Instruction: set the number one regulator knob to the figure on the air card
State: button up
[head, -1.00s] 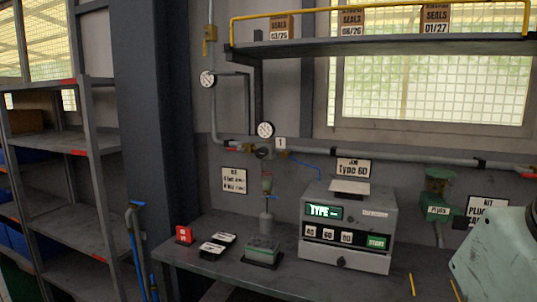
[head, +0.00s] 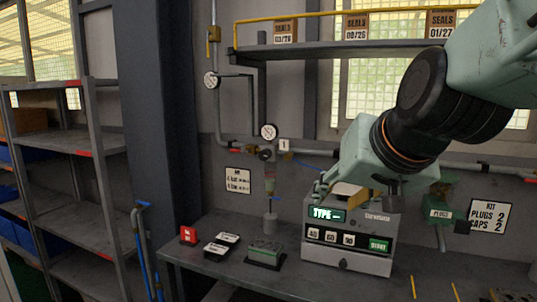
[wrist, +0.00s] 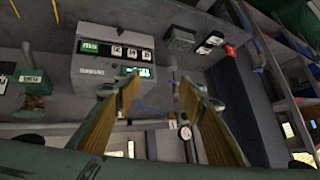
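The number one regulator has a dark knob (head: 265,154) on the wall pipe, below a round white gauge (head: 268,131) and beside a tag marked 1 (head: 284,145). The air card (head: 238,180) is on the wall to the lower left; it has two lines about bar, too small to read surely. My gripper (head: 338,190) is in front of the tester box, right of and apart from the regulator. In the wrist view, which is upside down, its fingers (wrist: 158,85) are spread with nothing between them. The gauge (wrist: 185,132) shows beyond the right finger.
The grey tester box (head: 345,262) reads TYPE and stands on the bench (head: 215,270). A green block (head: 265,252), dark trays and a red block (head: 188,235) lie left of it. A clear cylinder (head: 270,187) hangs below the regulator. A shelf (head: 330,47) runs above.

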jog(key=w+a+r+m+t+h+p, duration=0.1)
jog(key=w+a+r+m+t+p, duration=0.2)
jog(key=w, duration=0.9)
jog(key=w+a+r+t, duration=0.2)
jog(key=w+a+r, duration=0.25)
jog(key=w, duration=0.85)
jog(key=m+t+h+p, duration=0.2)
jog(key=m+t+h, duration=0.1)
jog(key=m+h, duration=0.3)
send_near(263, 155)
jog(key=s+a+n, duration=0.1)
jog(key=s, duration=0.2)
jog(key=shift+a+h, duration=0.2)
jog(key=shift+h, duration=0.2)
jog(key=shift+w, duration=0.15)
jog(key=shift+b+x, duration=0.45)
jog(key=shift+x, duration=6.35)
jog(key=shift+f, duration=0.2)
jog(key=shift+c, duration=0.5)
jog(key=c, duration=0.7)
